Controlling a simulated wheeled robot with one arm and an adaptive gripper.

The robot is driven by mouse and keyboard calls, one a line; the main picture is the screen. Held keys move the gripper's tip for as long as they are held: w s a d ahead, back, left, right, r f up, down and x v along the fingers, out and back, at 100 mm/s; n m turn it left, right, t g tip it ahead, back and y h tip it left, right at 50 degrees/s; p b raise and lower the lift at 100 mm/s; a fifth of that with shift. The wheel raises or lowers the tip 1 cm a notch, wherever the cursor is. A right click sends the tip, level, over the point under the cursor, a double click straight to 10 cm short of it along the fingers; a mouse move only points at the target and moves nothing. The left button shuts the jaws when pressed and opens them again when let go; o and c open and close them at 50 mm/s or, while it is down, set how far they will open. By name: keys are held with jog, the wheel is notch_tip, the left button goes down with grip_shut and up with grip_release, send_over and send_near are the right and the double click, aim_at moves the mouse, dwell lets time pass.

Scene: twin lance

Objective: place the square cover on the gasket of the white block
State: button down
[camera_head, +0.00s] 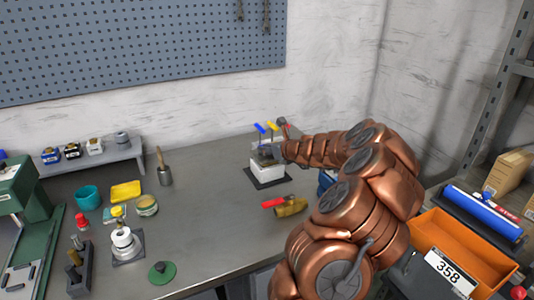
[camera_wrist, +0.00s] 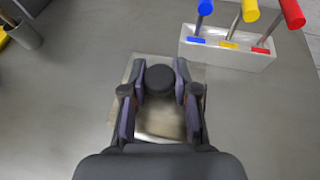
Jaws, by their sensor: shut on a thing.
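My gripper (camera_wrist: 160,95) is shut on the black knob (camera_wrist: 160,80) of the square cover (camera_wrist: 160,125), a shiny metal plate that lies flat below the fingers in the wrist view. In the head view my gripper (camera_head: 269,153) is over the white block (camera_head: 267,169), which stands on a dark base plate (camera_head: 252,180) near the back right of the table. The gasket cannot be made out. In the wrist view the cover and gripper hide what lies straight below, and I cannot tell whether the cover touches the block.
A white holder (camera_wrist: 235,54) with blue, yellow and red handled tools stands close behind the cover. Cups, jars and a green machine (camera_head: 35,205) fill the left. The table's middle is clear.

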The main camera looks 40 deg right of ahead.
jog(key=shift+f, duration=0.75)
jog(key=shift+f, duration=0.15)
jog(key=c, duration=0.9)
grip_release()
jog(key=shift+s, duration=0.1)
jog(key=v, duration=1.2)
